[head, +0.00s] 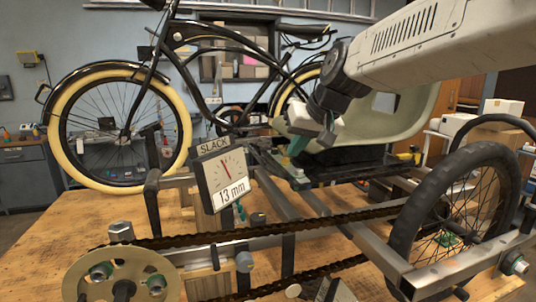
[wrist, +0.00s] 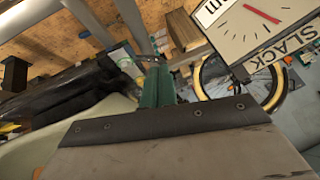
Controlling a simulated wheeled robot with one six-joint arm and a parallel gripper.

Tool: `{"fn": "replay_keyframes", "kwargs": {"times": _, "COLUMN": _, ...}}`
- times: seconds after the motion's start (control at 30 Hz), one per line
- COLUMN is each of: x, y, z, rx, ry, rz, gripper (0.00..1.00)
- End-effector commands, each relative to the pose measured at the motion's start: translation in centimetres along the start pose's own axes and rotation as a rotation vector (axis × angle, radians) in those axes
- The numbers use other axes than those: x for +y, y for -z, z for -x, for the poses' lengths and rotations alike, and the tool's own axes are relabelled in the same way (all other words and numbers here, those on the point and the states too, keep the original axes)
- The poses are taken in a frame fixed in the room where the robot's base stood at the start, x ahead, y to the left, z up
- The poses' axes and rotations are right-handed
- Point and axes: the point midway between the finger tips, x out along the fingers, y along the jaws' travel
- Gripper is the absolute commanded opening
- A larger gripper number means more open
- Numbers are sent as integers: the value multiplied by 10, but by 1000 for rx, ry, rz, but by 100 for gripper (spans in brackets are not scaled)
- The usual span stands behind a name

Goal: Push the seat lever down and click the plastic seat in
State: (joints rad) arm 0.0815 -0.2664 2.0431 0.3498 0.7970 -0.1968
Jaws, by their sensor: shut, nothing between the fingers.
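The pale green plastic seat (head: 405,115) stands over the dark seat base (head: 345,160) on the trike frame. My arm crosses in front of it. My gripper (head: 296,148) points downward just left of the seat, over the left end of the base. Its narrow teal fingers are together with nothing held. In the wrist view the gripper (wrist: 154,85) shows beyond the grey housing, and a pale edge of the seat (wrist: 50,150) lies at lower left. I cannot clearly pick out the seat lever or tell whether the fingers touch it. The seat's underside is hidden.
A dial marked SLACK, reading 13 mm (head: 221,180), stands left of the gripper. The chain (head: 270,226), sprocket (head: 122,277) and black wheel (head: 455,215) occupy the front. A bicycle (head: 115,125) stands behind. The wooden bench (head: 60,245) is clear at left.

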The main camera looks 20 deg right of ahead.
Motion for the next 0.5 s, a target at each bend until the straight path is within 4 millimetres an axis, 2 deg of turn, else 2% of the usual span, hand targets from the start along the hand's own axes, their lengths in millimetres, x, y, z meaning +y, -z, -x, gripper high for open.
{"fn": "replay_keyframes", "kwargs": {"times": 0.03, "x": 3, "y": 28, "z": -9, "rx": 41, "ry": 8, "rz": -12, "gripper": 0}}
{"fn": "replay_keyframes", "kwargs": {"times": 0.1, "x": 6, "y": 60, "z": -17, "rx": 97, "ry": 18, "rz": -24, "gripper": 0}}
{"fn": "replay_keyframes", "kwargs": {"times": 0.2, "x": 10, "y": 91, "z": -24, "rx": 152, "ry": 25, "rz": -37, "gripper": 0}}
{"fn": "replay_keyframes", "kwargs": {"times": 0.33, "x": 12, "y": 107, "z": -28, "rx": 184, "ry": 29, "rz": -43, "gripper": 0}}
{"fn": "replay_keyframes", "kwargs": {"times": 0.5, "x": 12, "y": 109, "z": -27, "rx": 188, "ry": 29, "rz": -44, "gripper": 0}}
